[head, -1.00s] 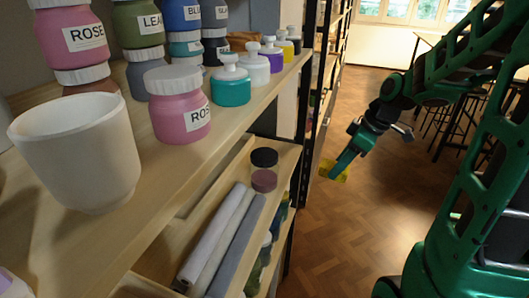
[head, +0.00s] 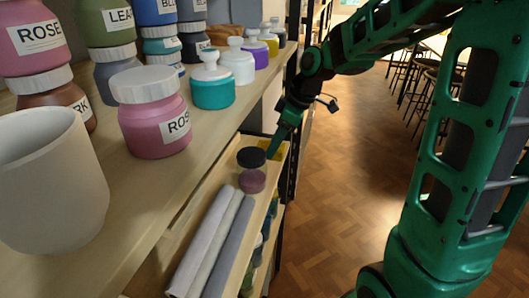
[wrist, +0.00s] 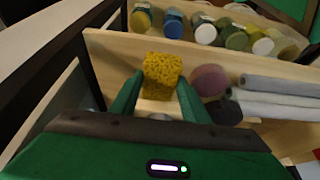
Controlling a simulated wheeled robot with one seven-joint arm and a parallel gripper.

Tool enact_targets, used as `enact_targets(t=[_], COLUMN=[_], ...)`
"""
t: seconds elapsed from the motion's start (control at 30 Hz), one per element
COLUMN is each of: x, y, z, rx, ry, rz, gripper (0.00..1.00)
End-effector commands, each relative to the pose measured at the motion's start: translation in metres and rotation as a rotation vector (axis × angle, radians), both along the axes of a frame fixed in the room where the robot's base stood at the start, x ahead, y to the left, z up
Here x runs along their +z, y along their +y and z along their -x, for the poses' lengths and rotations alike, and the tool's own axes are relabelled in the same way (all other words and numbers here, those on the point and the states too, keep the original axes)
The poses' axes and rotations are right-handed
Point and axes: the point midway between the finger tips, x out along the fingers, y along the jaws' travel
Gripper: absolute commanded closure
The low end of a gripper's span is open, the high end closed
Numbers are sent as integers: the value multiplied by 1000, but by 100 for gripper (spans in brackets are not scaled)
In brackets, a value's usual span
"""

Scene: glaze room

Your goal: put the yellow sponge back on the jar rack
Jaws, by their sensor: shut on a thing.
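My gripper (head: 277,148) is shut on the yellow sponge (wrist: 163,69), which sits between the two fingertips in the wrist view. In the head view only a bit of the sponge (head: 284,150) shows past the green finger. The wooden jar rack (head: 215,178) is on the left of the head view. My gripper is at the far end of its lower shelf, just beyond a black-lidded jar (head: 251,170). In the wrist view the sponge appears over or close to the shelf (wrist: 118,57); I cannot tell whether it touches.
Grey and white rolls (head: 212,240) lie along the lower shelf, near the black-lidded jar. Several jars (wrist: 205,29) stand on a level beyond the shelf edge in the wrist view. The upper shelf holds a white pot (head: 50,185) and labelled jars. Open floor (head: 350,200) lies right.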

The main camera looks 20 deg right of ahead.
Motion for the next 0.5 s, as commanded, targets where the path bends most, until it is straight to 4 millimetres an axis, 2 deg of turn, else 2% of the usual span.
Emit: enact_targets(t=[0.33, 0.5], x=[0, -26], y=[21, 21], z=[-16, -15], rx=[0, -2], ry=[0, 4], rz=[0, -1], gripper=[79, 79])
